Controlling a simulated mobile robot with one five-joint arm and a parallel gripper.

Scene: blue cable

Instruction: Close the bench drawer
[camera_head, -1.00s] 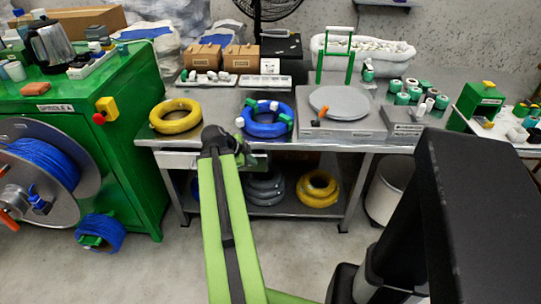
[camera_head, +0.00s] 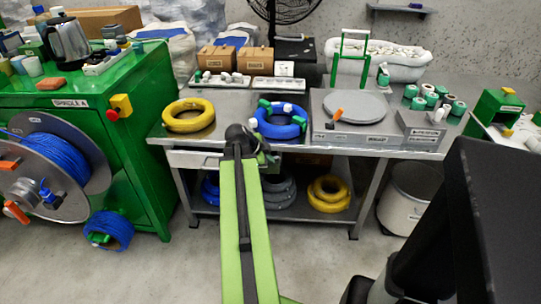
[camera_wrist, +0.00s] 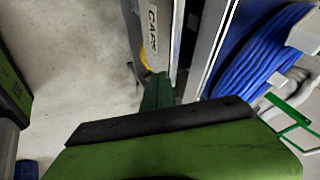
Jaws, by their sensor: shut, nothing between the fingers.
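The bench drawer (camera_head: 188,159) is a pale front under the left part of the metal bench top (camera_head: 225,125). Its right part is hidden behind my arm, and I cannot tell how far it stands out. In the wrist view a pale panel with a partly readable label (camera_wrist: 152,28) shows close ahead, beside the bench edge. My gripper (camera_wrist: 158,92) shows there as dark green fingers, shut and empty, close to that panel; contact is unclear. In the head view the gripper is mostly hidden behind my arm's end.
A yellow coil (camera_head: 188,115) and a blue coil (camera_head: 279,120) lie on the bench above. More coils, including a yellow one (camera_head: 328,194), are on the lower shelf. A green cabinet (camera_head: 135,130) with a cable reel stands left. A white bin (camera_head: 408,195) stands right. Floor in front is clear.

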